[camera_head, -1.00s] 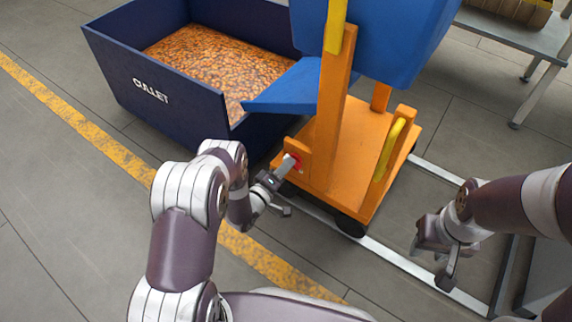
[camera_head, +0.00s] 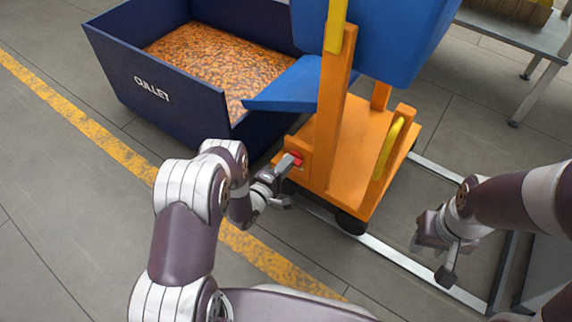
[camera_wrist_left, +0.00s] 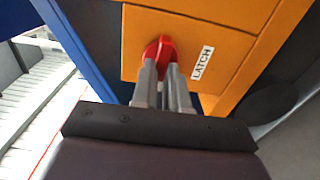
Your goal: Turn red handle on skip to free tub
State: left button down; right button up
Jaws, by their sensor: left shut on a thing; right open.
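The red handle (camera_wrist_left: 160,50) is on an orange plate beside a label reading LATCH in the left wrist view. It also shows in the head view (camera_head: 296,158), low on the orange skip frame (camera_head: 330,150). My left gripper (camera_head: 288,166) is shut on the red handle, its two fingers closed around it in the left wrist view (camera_wrist_left: 165,75). The blue tub (camera_head: 385,40) sits high on the skip frame, with its lip toward the cullet bin. My right gripper (camera_head: 440,262) is open and empty, right of the skip and apart from it.
A dark blue bin (camera_head: 180,105) marked CULLET, full of amber pieces, stands behind left. A yellow grab bar (camera_head: 389,148) is on the skip's right side. A metal floor rail (camera_head: 390,258) runs in front of the skip. A grey bench (camera_head: 520,38) stands at upper right.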

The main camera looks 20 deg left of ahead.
pick_arm(q)
jog(key=shift+s+f, duration=0.1)
jog(key=c, duration=1.1)
grip_release()
jog(key=shift+c, duration=0.2)
jog(key=p+v, duration=0.5)
jog(key=v, duration=0.7)
jog(key=shift+s, duration=0.3)
jog(key=shift+a, duration=0.1)
